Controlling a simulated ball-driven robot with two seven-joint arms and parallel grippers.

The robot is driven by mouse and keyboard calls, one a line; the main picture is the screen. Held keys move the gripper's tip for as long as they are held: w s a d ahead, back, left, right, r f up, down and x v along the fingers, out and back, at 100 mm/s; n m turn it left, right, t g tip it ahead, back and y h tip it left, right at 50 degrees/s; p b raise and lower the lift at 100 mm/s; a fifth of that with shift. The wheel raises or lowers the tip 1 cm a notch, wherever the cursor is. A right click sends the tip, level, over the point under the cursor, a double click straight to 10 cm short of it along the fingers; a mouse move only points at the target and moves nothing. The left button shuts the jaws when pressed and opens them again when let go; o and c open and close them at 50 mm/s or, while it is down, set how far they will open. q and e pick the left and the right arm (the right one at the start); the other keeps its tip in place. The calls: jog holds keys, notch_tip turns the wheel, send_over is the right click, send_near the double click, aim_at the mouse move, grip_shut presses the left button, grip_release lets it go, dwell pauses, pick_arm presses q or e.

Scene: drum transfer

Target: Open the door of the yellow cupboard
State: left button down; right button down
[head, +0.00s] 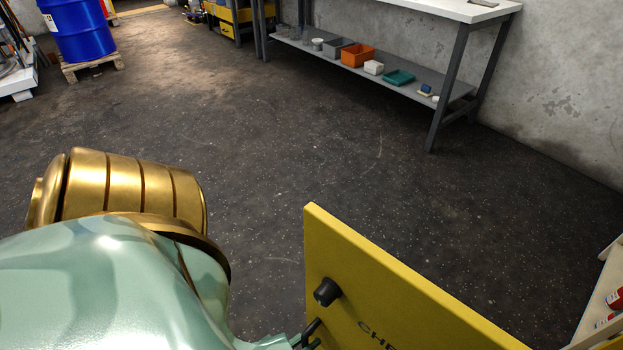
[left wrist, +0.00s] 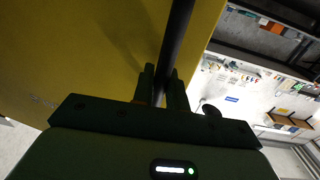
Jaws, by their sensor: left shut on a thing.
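The yellow cupboard door (head: 400,300) stands at the lower right of the head view, with a black knob (head: 327,292) and partly cut-off dark lettering. The door stands swung out, with floor showing beyond its top edge. My left gripper (head: 303,341) is at the lower edge of the head view, beside the door's black handle (head: 312,331). In the left wrist view my left gripper (left wrist: 161,88) is shut on the black bar handle (left wrist: 177,38), and the yellow door (left wrist: 80,50) fills the left. My right gripper is not in view.
Pale shelving (head: 596,300) with red cans (head: 615,299) shows at the right edge, beyond the door. A workbench (head: 440,8) with bins on its lower shelf stands at the back wall. A blue drum (head: 80,30) stands on a pallet (head: 92,66) at far left. The middle floor is clear.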

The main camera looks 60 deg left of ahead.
pick_arm(q)
jog(key=shift+s+d, duration=0.15)
jog(key=shift+s, duration=0.35)
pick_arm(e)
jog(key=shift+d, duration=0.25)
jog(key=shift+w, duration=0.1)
pick_arm(q)
jog(key=c, duration=1.5)
grip_release()
jog(key=shift+s, duration=0.1)
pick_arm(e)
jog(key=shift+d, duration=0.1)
